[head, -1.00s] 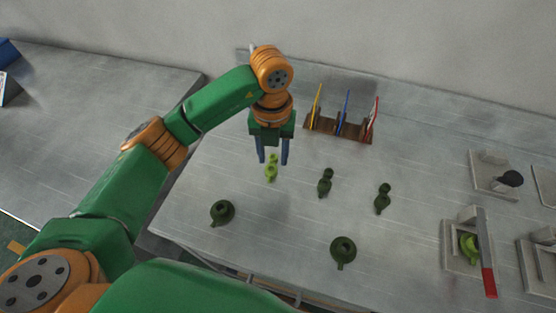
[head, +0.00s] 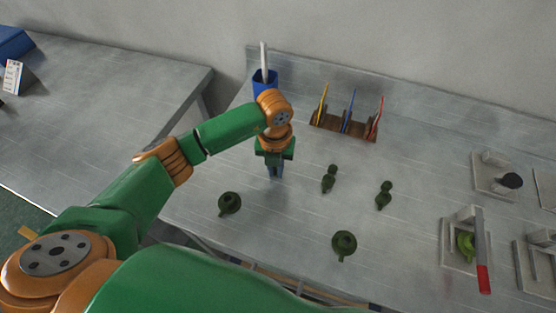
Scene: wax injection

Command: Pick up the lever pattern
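My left gripper (head: 276,172) points down at the table, at the spot where the light green lever pattern stood in the earlier view. My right gripper is not in view.
Round dark green patterns (head: 229,204) (head: 344,245) lie nearer the front edge. A brown rack (head: 330,123) holds coloured tools behind. A blue cup (head: 265,82) stands at the back. A clamp fixture (head: 455,245) with a red-handled bar (head: 483,277) is at right.

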